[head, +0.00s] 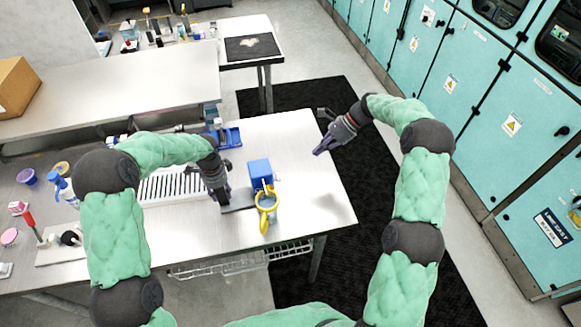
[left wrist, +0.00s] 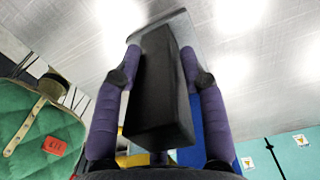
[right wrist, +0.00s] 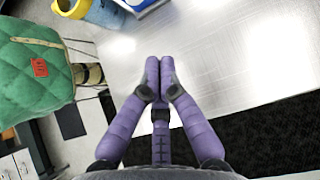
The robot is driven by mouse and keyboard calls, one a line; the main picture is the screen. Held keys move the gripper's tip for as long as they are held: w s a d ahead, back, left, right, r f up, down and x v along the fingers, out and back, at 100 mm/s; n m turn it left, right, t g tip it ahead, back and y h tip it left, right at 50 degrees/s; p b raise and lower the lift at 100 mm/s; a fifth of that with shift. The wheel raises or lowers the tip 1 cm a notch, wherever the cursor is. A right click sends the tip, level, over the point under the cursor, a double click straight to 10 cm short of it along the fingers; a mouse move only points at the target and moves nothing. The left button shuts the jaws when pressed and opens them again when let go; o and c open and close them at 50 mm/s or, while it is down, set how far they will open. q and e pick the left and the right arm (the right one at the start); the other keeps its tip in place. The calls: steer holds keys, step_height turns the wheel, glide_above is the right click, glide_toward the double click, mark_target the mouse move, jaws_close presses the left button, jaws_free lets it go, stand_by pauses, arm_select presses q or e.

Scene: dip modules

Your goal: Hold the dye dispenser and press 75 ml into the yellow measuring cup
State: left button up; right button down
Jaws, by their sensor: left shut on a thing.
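The dye dispenser appears to be the blue-topped block (head: 260,170) near the table's middle. The yellow measuring cup (head: 264,221) is close against its front side; its yellow rim also shows at the top of the right wrist view (right wrist: 72,8). My left gripper (head: 222,198) is shut on a dark block (left wrist: 158,95), seemingly the dispenser's handle, just left of the blue part. Blue shows behind my fingers in the left wrist view. My right gripper (head: 318,150) is empty above the table's right part, its fingertips together in the right wrist view (right wrist: 158,85). The cup's inside and fill level cannot be read.
A white slotted rack (head: 172,187) and a blue tray (head: 228,138) stand left of and behind the dispenser. Purple and yellow cups (head: 28,177) and small tools are at the far left. The table's right part is clear. Teal cabinets (head: 470,90) line the right side.

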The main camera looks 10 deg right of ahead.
steer(key=a+r+x, duration=0.2)
steer(key=x, duration=1)
steer(key=shift+a+f, duration=0.25)
steer(key=shift+f, duration=0.05)
steer(key=shift+s+a, duration=0.15)
steer(key=shift+a, duration=1.2)
steer(key=shift+d, duration=0.1)
steer(key=d+f+v, duration=0.2)
steer(key=v, duration=1.1)
